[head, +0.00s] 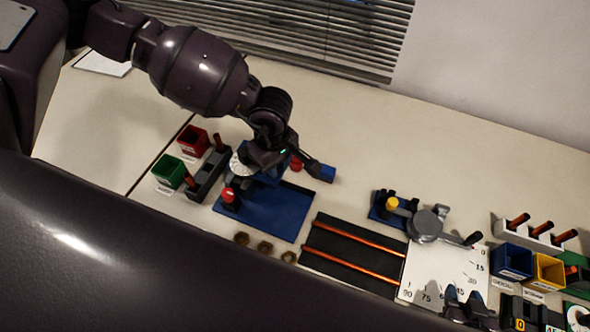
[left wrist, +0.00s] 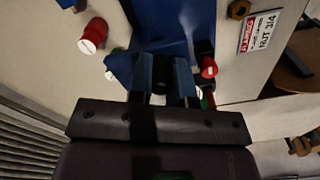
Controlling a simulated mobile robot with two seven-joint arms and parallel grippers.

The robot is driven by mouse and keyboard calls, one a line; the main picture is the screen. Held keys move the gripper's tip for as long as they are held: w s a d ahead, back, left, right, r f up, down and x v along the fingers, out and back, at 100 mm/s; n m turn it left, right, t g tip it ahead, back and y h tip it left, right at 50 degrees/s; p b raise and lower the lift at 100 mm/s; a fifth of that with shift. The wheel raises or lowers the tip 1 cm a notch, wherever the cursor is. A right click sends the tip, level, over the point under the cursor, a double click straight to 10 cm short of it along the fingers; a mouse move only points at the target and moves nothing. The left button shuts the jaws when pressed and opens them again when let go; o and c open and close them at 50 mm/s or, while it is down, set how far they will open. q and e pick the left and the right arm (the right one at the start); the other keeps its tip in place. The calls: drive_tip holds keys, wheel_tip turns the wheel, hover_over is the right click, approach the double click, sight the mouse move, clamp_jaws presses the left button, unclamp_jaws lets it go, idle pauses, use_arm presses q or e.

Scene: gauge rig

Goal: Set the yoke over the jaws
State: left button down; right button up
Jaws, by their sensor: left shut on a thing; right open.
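My left gripper (head: 268,160) is shut above the far end of the blue base plate (head: 285,215). In the left wrist view its two fingers (left wrist: 162,88) close on a dark round piece (left wrist: 161,70), which I take for the handle of the yoke. The yoke's body is mostly hidden, and I cannot tell whether it touches the jaws, which my gripper and arm cover. A red-topped knob (head: 229,195) stands on the plate's left edge. My right gripper (head: 470,303) is open and empty at the bottom, over the white angle sheet.
A dark piece with a blue end (head: 323,172) and a red cylinder (head: 297,163) lie beside the plate. Green (head: 168,172) and red (head: 192,140) bins stand left. Several nuts (head: 264,247), a black rail board (head: 350,256) and a grey lever gauge (head: 425,225) are nearer.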

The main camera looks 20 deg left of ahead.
use_arm(q)
drive_tip(key=a, duration=0.3)
drive_tip(key=shift+w+a, duration=0.1)
drive_tip(key=shift+a, duration=0.05)
use_arm(e)
drive_tip(key=shift+w+r, duration=0.15)
drive_tip(key=shift+w, duration=0.05)
drive_tip(key=shift+d, duration=0.1)
drive_tip(key=shift+s, duration=0.15)
drive_tip(key=shift+s, duration=0.1)
use_arm(q)
drive_tip(key=c, duration=1.3)
unclamp_jaws()
drive_tip(key=shift+a, duration=0.1)
drive_tip(key=shift+c, duration=0.2)
use_arm(e)
drive_tip(key=shift+s+f, duration=0.1)
drive_tip(key=shift+f, duration=0.1)
use_arm(q)
drive_tip(key=shift+o, duration=1.4)
use_arm(e)
drive_tip(key=shift+s+f, duration=0.1)
drive_tip(key=shift+s, duration=0.05)
use_arm(q)
drive_tip(key=shift+r, duration=0.15)
